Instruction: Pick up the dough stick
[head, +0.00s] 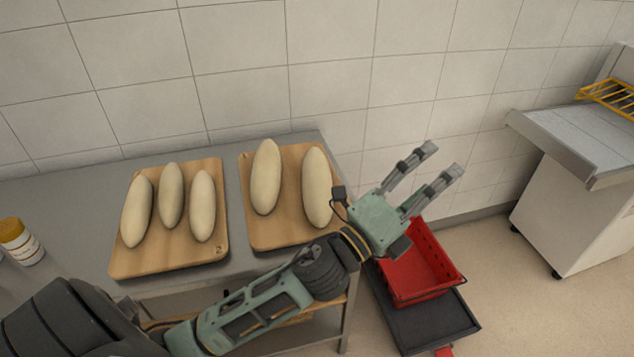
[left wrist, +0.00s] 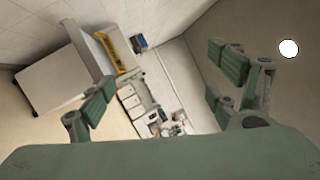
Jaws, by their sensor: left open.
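Several pale, long dough sticks lie on two wooden boards on the grey table. The left board (head: 165,263) bears three: a left one (head: 137,211), a middle one (head: 171,195) and a right one (head: 203,206). The right board (head: 285,234) bears two: a left one (head: 266,177) and a right one (head: 317,187). My left gripper (head: 442,163) is open and empty, raised right of the right board and apart from the dough. Its spread fingers also show in the left wrist view (left wrist: 165,85), with no dough between them. My right gripper is not in view.
A red crate (head: 438,262) stands on a dark base (head: 446,327) on the floor right of the table (head: 60,205). A jar with a yellow lid (head: 19,241) stands at the table's left. A white-sided unit with a metal top (head: 571,145) is at the right. A tiled wall backs the table.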

